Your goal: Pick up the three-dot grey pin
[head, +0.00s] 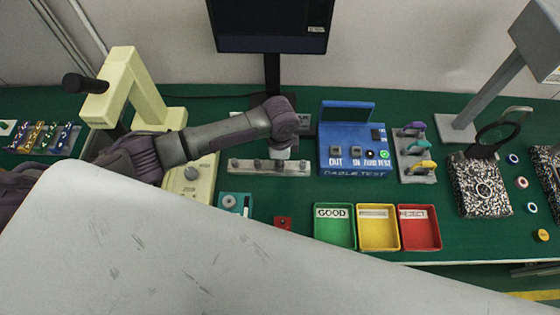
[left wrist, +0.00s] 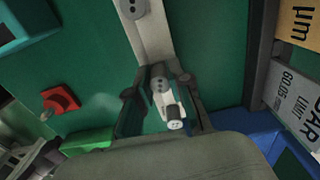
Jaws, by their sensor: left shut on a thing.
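My left gripper (head: 283,158) reaches down over a light grey pin rack (head: 243,167) in the head view. In the left wrist view the two fingers (left wrist: 158,88) stand on either side of a grey pin (left wrist: 160,80) with small dark dots; the gripper is shut on it, at the rack (left wrist: 158,38). I cannot count the dots surely. Another grey pin (left wrist: 175,124) with dots on its end shows lower between the fingers, and one more pin (left wrist: 135,8) sits at the rack's top end. In the head view the gripper hides the held pin. My right gripper is not in view.
A blue cable tester (head: 352,148) stands close to the right of the rack, and a cream press (head: 152,110) to the left. Green (head: 334,246), yellow (head: 378,247) and red (head: 420,248) trays lie in front. A small red block (head: 283,222) lies left of them.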

